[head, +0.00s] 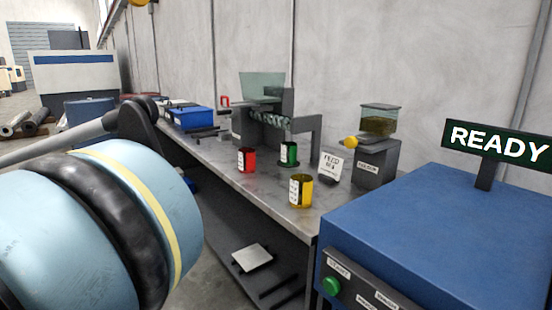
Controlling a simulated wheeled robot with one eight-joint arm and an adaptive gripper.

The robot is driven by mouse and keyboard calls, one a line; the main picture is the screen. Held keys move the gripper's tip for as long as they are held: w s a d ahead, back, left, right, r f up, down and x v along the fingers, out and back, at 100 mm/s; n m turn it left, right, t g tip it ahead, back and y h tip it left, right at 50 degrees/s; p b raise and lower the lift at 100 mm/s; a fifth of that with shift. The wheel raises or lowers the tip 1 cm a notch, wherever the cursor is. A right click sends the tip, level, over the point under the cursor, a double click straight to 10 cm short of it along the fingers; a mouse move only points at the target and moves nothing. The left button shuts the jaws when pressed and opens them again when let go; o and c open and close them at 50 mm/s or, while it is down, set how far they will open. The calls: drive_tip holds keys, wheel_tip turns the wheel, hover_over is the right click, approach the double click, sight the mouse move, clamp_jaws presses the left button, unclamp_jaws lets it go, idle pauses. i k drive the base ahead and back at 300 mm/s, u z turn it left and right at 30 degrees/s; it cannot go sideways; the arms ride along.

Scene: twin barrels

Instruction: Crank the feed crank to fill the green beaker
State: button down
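The green beaker (289,153) stands upright on the bench, below the front of a dark grey machine (300,132). The machine has a clear hopper (262,87) and a coiled screw-like part (271,119). A red handle (225,102) shows at the machine's left side; it may be the feed crank, but I cannot tell for sure. The beaker's contents are too small to make out. My gripper is not in view. Only parts of my arm show, large at the left.
A red beaker (246,160) and a yellow beaker (301,190) stand nearer. A small sign (331,165) and a grey dispenser (376,160) with a yellow knob (351,142) are right. A blue cabinet (440,225) with a READY sign (497,142) blocks the right front.

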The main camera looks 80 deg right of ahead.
sight(229, 113)
drive_tip(key=z, duration=2.65)
